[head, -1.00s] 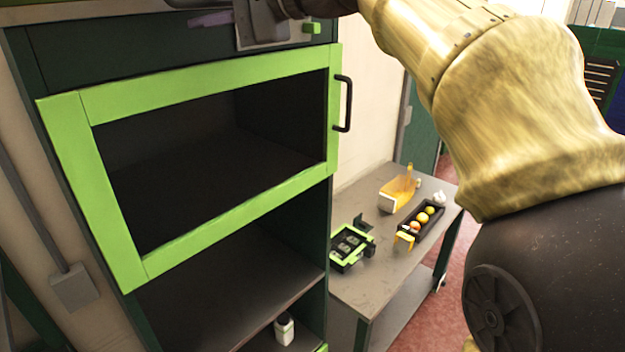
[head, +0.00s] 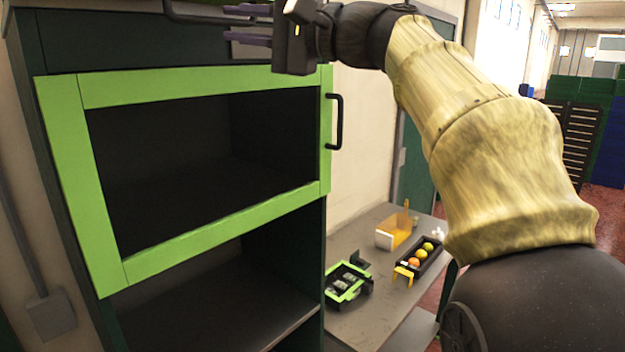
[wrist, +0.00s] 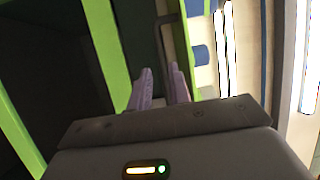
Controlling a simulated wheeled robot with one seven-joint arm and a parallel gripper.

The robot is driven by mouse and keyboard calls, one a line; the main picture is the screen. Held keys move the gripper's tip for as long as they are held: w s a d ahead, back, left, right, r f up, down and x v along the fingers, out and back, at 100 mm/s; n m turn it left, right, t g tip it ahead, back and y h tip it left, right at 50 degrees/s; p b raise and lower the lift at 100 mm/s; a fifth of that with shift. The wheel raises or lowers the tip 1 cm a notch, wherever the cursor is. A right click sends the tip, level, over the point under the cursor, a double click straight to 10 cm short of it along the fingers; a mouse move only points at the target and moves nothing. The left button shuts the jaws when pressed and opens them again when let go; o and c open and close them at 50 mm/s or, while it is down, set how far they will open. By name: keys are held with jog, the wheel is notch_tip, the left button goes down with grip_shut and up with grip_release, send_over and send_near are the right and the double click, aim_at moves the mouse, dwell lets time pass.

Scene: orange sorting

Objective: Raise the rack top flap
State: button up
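The rack (head: 325,235) is a tall dark green cabinet at the left. Its top flap (head: 130,48) is a dark panel above the green-framed door, and it hangs down shut. A dark bar handle (head: 205,20) crosses the flap near the picture's upper edge. My gripper (head: 231,24) is at the flap's right part, its two purple fingers apart and pointing left near the handle's right end. In the wrist view my gripper (wrist: 160,75) shows a gap between the fingers, with a dark bar (wrist: 180,50) just beyond. Whether the bar lies between the fingers is unclear.
The green-framed door (head: 205,222) below has a black handle (head: 336,122) on its right. A grey table (head: 365,318) at the right holds a black-and-green device (head: 345,283), a tray of fruit (head: 432,262) and a yellow scoop-like container (head: 397,232). An open shelf is below the door.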

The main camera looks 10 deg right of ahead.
jog(key=b+v, duration=0.4)
jog(key=v, duration=0.7)
jog(key=w+d+f+m+h+b, duration=0.1)
jog(key=w+f+m+h, duration=0.1)
jog(key=f, duration=0.8)
jog(key=w+f+m+h+b, duration=0.1)
jog(key=w+f+m+h, duration=0.1)
jog(key=w+f+h, duration=0.2)
jog(key=w+f, duration=0.3)
jog(key=f, duration=0.4)
jog(key=shift+d, duration=0.35)
jog(key=shift+w, duration=0.1)
